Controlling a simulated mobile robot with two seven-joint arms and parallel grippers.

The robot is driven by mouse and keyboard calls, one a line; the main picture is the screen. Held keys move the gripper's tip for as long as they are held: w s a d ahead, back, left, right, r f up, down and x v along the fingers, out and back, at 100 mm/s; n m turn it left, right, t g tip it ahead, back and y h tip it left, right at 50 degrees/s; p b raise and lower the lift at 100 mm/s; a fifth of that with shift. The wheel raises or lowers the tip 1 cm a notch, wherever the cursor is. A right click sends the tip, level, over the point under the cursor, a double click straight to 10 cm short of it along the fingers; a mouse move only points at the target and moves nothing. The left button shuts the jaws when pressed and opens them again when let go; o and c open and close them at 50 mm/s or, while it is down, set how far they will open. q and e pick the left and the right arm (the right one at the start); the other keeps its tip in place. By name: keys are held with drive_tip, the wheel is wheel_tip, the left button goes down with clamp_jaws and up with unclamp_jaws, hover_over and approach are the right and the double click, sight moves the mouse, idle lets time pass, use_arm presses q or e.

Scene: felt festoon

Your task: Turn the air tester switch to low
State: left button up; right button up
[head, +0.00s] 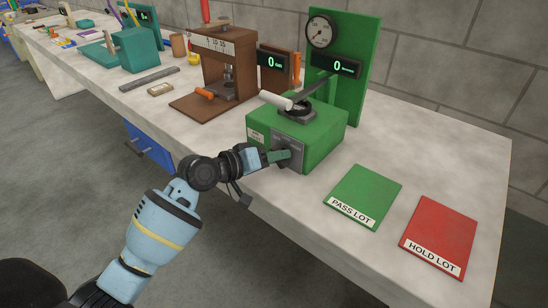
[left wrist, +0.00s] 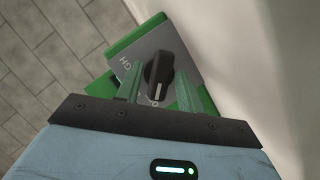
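The green air tester (head: 318,137) stands on the bench with a grey switch plate on its front. Its black switch knob (left wrist: 158,70) shows in the left wrist view, with a white mark at its lower end. Part of a word, "GH", is readable on the switch plate (left wrist: 142,53) to the left of the knob; another label below is mostly hidden. My left gripper (head: 280,156) is at the front of the tester. Its green fingers stand on either side of the knob, apart, with small gaps visible. Contact cannot be told. My right gripper is not in view.
A green panel (head: 352,88) with gauge and display stands behind the tester. A green PASS LOT mat (head: 364,192) and red HOLD LOT mat (head: 440,228) lie to the right. A brown press fixture (head: 230,58) stands to the left. The bench's front edge runs below my gripper.

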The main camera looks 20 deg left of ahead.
use_arm(q)
drive_tip(key=shift+r+m+y+p, duration=0.3)
drive_tip(key=shift+m+p, duration=0.3)
drive_tip(key=shift+p, duration=0.35)
drive_tip(key=shift+c, duration=0.2)
drive_tip(key=shift+r+m+y+p, duration=0.1)
drive_tip(key=shift+m+y+p, duration=0.2)
drive_tip(key=shift+m+p, duration=0.35)
drive_tip(key=shift+d+m+y+p, duration=0.15)
drive_tip(key=shift+m+y+p, duration=0.55)
drive_tip(key=shift+p, duration=0.45)
drive_tip(key=shift+m+t+y+p, duration=0.3)
drive_tip(key=shift+m+y+p, duration=0.2)
drive_tip(key=shift+m+p, duration=0.4)
drive_tip(key=shift+f+m, duration=0.25)
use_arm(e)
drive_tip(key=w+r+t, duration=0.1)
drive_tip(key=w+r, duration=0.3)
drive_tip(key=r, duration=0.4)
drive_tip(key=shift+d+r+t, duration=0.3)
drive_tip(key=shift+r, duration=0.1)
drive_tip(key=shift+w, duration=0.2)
use_arm(q)
drive_tip(key=o, duration=0.6)
drive_tip(key=shift+f, duration=0.1)
drive_tip(key=shift+s, duration=0.15)
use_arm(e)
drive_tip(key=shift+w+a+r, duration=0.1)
